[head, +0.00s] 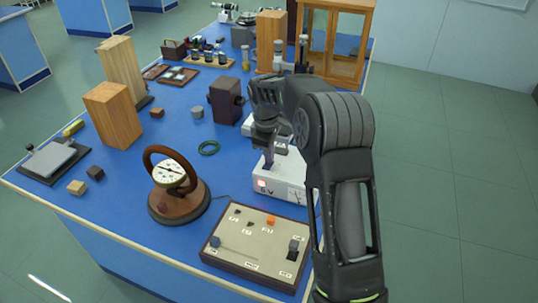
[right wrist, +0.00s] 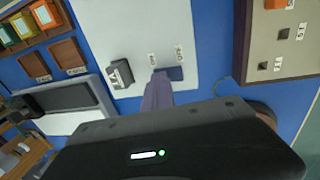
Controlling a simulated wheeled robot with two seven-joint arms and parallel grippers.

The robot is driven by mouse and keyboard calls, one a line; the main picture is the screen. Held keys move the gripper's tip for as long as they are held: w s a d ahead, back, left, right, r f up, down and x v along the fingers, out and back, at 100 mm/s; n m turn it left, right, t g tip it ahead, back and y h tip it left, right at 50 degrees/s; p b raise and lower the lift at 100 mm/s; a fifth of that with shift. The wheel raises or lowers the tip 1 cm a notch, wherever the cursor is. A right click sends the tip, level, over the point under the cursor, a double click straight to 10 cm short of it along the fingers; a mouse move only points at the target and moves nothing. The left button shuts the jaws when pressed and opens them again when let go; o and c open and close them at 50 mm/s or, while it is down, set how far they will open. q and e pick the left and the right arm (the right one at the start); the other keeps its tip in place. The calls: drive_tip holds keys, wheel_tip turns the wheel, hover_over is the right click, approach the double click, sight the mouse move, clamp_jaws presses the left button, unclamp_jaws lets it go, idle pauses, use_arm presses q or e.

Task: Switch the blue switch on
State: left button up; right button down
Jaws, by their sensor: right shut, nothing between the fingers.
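The blue switch (right wrist: 174,73) is a small dark blue rocker on the top of a white power box, beside two small printed labels. The white box (head: 285,187) also shows in the head view, with a red-lit spot on its front. My right gripper (head: 268,162) points down over the box, its fingers closed and empty. In the right wrist view its purple-grey fingertips (right wrist: 160,78) are right beside the blue switch; I cannot tell whether they touch it. The gripper hides the switch in the head view. My left gripper is not in view.
A dark grey switch (right wrist: 121,73) sits on the same box. A beige control panel (head: 240,253) with small knobs lies in front of the box. A round dial meter (head: 178,205) stands to the left. Wooden blocks and a dark box (head: 226,100) stand farther back.

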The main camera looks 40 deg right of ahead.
sight(267, 166)
drive_tip(key=shift+s+f, duration=0.15)
drive_tip(key=shift+f, duration=0.1)
drive_tip(key=shift+s+a, duration=0.15)
drive_tip(key=shift+a, duration=0.15)
drive_tip(key=shift+s+a, duration=0.25)
drive_tip(key=shift+a, duration=0.15)
drive_tip(key=shift+r, duration=0.1)
drive_tip(key=shift+w+r+p, duration=0.1)
drive_tip(key=shift+r+p, duration=0.25)
drive_tip(key=shift+r, duration=0.25)
wheel_tip(267, 166, up, 3)
drive_tip(key=shift+a+f+p, duration=0.1)
drive_tip(key=shift+a+p, duration=0.05)
drive_tip(key=shift+p, duration=0.9)
wheel_tip(267, 166, up, 10)
drive_tip(key=s+a+b, duration=0.1)
drive_tip(key=shift+b, duration=0.35)
